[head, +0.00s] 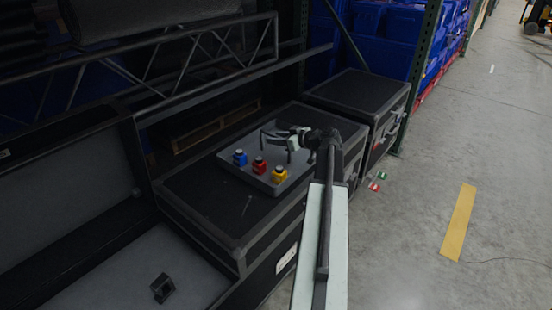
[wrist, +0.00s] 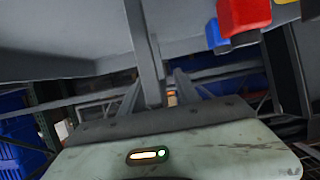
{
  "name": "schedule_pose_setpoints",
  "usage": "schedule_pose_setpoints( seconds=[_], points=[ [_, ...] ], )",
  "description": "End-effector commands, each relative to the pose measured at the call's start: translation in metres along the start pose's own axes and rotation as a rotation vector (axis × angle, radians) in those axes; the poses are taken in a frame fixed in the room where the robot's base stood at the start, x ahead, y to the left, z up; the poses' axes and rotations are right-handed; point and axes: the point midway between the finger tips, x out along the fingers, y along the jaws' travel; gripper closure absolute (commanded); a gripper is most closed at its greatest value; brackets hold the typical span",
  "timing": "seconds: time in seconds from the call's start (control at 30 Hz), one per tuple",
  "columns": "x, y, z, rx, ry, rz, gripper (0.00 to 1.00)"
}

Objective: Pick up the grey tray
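The grey tray (head: 235,174) lies flat on a black case in the head view. A blue piece (head: 240,158), a red piece (head: 259,165) and a yellow piece (head: 279,174), each with a dark top, stand on it. My gripper (head: 275,150) is at the tray's back right side, its fingers spread apart. In the wrist view the tray's grey surface (wrist: 60,45) fills the top, with the red piece (wrist: 243,15) at the upper right. One finger crosses in front of that surface. Whether the rim lies between the fingers is unclear.
The black case (head: 205,197) carries the tray, and another closed case (head: 360,95) stands behind it. An open case (head: 170,255) at lower left holds a small dark block (head: 162,288). A metal truss (head: 150,65) runs behind. The floor at right is mostly clear.

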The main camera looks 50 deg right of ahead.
Motion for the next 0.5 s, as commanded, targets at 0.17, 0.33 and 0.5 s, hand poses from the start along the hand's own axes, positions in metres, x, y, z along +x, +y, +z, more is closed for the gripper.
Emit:
schedule_pose_setpoints(
  seconds=[0.17,0.33,0.5],
  points=[
    [0.0119,0.0007,0.0000,0.000,0.000,0.001,0.62],
    [0.0111,0.0007,-0.0002,0.001,0.000,0.001,0.81],
    [0.0108,0.0009,-0.0001,0.001,0.000,0.001,1.00]
  ],
)
